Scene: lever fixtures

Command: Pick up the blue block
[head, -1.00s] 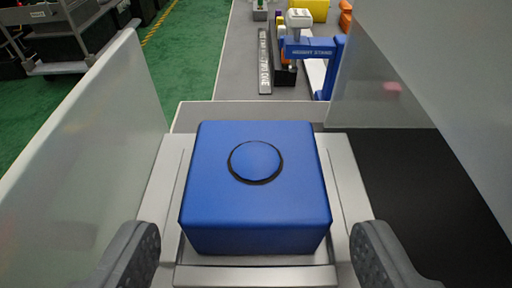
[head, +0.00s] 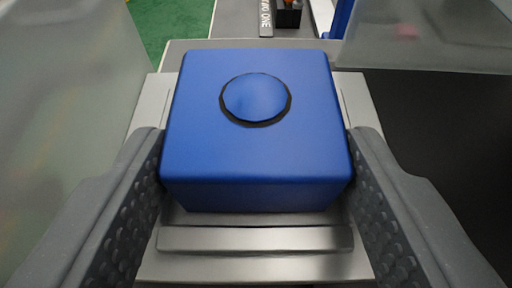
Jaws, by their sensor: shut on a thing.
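The blue block (head: 255,158) is a large box with a round, black-rimmed disc on its top. It sits in the middle of the head view, over a silver metal tray (head: 255,241). My gripper (head: 257,150) has one grey, dimpled finger on each side of the block. The fingers are shut on its left and right sides near the front. I cannot tell whether the block's underside still touches the tray.
A translucent panel (head: 70,100) stands at the left and another panel (head: 430,35) at the upper right. A dark surface (head: 440,135) lies at the right. A black bin (head: 288,14) stands on the grey table behind the block. Green floor (head: 170,22) shows at the upper left.

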